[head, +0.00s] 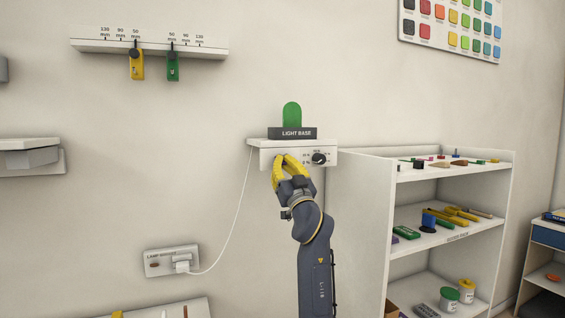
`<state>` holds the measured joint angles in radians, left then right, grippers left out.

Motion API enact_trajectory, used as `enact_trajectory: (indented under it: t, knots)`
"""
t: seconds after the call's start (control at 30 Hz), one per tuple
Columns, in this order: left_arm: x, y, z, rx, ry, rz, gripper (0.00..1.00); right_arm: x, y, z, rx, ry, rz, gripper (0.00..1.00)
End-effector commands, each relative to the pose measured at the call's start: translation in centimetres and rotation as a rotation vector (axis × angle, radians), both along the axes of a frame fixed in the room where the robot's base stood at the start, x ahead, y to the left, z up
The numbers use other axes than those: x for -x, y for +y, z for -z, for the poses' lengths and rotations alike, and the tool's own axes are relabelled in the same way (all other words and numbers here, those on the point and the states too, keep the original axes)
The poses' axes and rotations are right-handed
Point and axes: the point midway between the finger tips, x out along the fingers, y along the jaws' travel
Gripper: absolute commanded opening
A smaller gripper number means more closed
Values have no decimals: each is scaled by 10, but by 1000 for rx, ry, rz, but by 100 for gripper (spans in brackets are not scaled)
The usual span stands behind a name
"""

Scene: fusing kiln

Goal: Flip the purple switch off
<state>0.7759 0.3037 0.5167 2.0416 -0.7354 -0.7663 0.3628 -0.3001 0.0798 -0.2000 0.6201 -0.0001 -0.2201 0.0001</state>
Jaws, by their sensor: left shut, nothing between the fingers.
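My left gripper (284,160), with yellow fingers, is shut and empty. It is in front of the left part of a white wall-mounted box (328,148), hiding part of its front. Whether its fingertips touch the box, I cannot tell. The box has a black round knob (319,158) on its right side. A black block marked "LIGHT BASE" (292,133) sits on top, with a green rounded piece (292,115) standing upright in it. I do not see a purple switch; the gripper may hide it. My right gripper is not in view.
A white cord runs from the box down to a wall panel (158,263) with a plug and a reddish button. A white shelf unit (377,215) with several small items stands close on the right. A rail (95,44) with yellow and green tags hangs upper left.

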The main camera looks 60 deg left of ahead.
Motion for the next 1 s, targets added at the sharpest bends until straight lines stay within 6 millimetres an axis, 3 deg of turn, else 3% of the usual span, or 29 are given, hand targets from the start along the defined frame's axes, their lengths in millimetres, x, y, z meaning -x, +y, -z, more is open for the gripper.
enact_trajectory:
  t: [0.53,1.0]
  knots:
    - [1,3,5,-196,-45,-3,0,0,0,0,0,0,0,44]
    - [0,3,8,-234,-45,-1,0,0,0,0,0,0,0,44]
